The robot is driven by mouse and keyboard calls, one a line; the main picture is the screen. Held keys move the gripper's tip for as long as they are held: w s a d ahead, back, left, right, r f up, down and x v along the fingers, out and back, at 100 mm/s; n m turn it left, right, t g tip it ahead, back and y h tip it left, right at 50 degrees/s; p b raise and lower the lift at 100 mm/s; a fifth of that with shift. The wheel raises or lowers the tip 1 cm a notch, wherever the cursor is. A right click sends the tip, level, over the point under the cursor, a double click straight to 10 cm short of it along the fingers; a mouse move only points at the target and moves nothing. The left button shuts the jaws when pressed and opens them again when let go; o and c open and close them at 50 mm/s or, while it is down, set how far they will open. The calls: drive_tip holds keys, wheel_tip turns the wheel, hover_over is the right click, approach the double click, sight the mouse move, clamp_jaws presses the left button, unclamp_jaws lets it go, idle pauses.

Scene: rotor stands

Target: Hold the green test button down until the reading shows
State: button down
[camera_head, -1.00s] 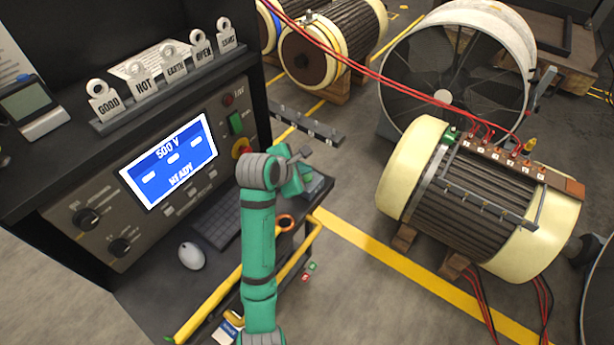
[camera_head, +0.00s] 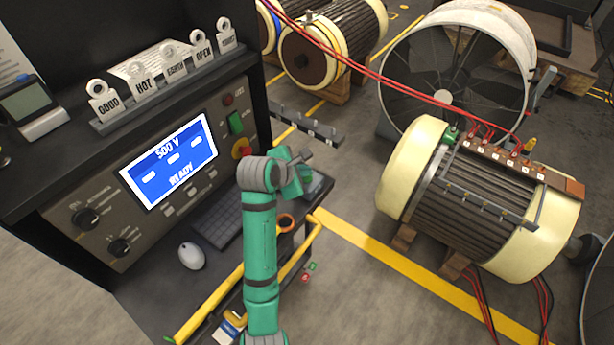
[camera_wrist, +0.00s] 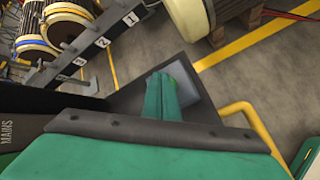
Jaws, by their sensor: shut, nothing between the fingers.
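The tester screen (camera_head: 171,162) reads "500 V" and "READY", with blank dashes between. My gripper (camera_wrist: 161,95) is shut and empty, pointing down over a grey box (camera_wrist: 196,92) at the desk's corner. The box also shows in the head view (camera_head: 318,184), partly behind my arm.
A keyboard (camera_head: 219,219) and mouse (camera_head: 191,255) lie on the desk left of my arm. A yellow rail (camera_head: 302,250) runs along the desk edge. A tag rack (camera_head: 168,92) stands above the panel. A rotor (camera_head: 458,205) with red leads stands right.

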sight(305, 179)
drive_tip(key=shift+f, duration=0.4)
idle(3.9)
drive_tip(key=shift+r, duration=0.15)
idle(0.6)
drive_tip(key=shift+r, duration=0.65)
drive_tip(key=shift+r, duration=2.55)
drive_tip(key=shift+f, duration=0.1)
